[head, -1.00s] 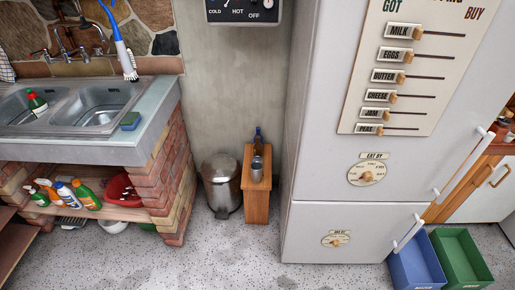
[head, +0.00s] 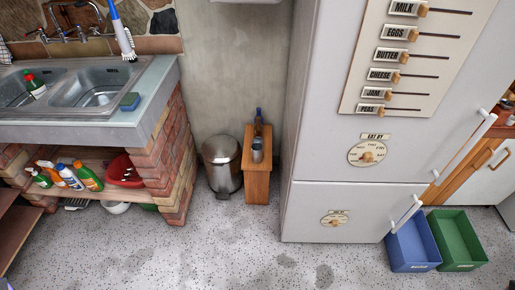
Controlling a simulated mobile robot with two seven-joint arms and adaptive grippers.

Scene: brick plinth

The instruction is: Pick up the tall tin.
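A small grey metal tin (head: 257,150) stands upright near the front of a narrow wooden stand (head: 257,185), between the pedal bin and the fridge. A dark bottle with a blue part (head: 258,122) stands just behind it. The tin is small in the view and no label can be made out. Neither of my grippers is in view.
A steel pedal bin (head: 222,164) stands left of the stand. A white fridge (head: 310,212) rises close on its right. A brick-based sink counter (head: 170,165) is at left. Blue (head: 413,245) and green (head: 457,240) crates sit at right. The speckled floor (head: 230,250) in front is clear.

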